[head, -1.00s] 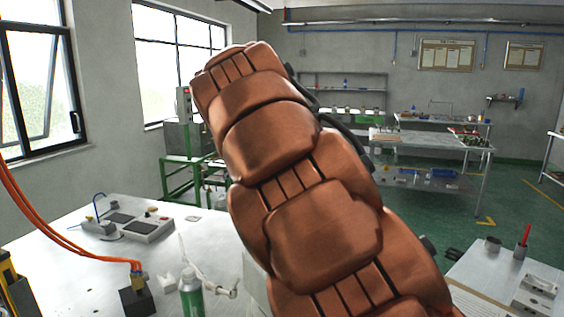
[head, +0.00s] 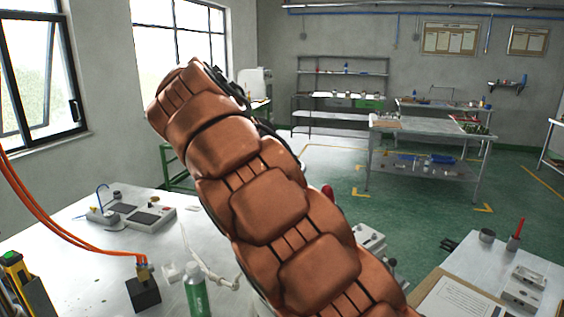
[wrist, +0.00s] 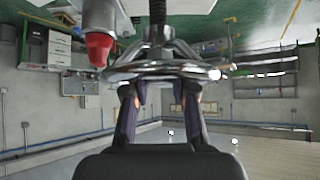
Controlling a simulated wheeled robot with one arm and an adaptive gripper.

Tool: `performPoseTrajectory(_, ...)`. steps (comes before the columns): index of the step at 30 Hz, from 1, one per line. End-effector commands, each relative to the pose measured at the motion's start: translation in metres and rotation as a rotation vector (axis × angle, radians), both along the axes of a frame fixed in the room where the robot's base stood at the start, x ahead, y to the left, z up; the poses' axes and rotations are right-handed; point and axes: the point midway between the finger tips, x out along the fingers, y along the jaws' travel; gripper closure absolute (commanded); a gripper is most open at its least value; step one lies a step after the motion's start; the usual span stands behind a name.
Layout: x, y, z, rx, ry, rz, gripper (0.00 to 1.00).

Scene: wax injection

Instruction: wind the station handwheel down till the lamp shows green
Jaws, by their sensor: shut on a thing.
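The handwheel (wrist: 210,72) shows in the wrist view as a shiny metal rim and hub across the upper middle, seen upside down. A red knob (wrist: 100,48) stands at its left side. A dark threaded spindle (wrist: 157,12) shows above the hub. My gripper (wrist: 160,78) reaches up to the wheel, its two dark fingers on either side, shut on the wheel. In the head view my brown padded arm hides the gripper and most of the station. A small red part (head: 327,190) shows just right of the arm. I cannot make out the lamp in any view.
In the head view the left bench holds a green bottle (head: 196,290), a black block with orange hoses (head: 143,290) and a grey device (head: 130,213). A right bench (head: 470,262) carries a clipboard and small parts. Green floor lies open beyond.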

Motion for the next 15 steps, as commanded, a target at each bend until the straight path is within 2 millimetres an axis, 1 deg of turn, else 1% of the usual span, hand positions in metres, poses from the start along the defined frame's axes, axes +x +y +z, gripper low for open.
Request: performPoseTrajectory(15,0.0001,0.0001,0.0003,0.000,-0.001,-0.046,1.00)
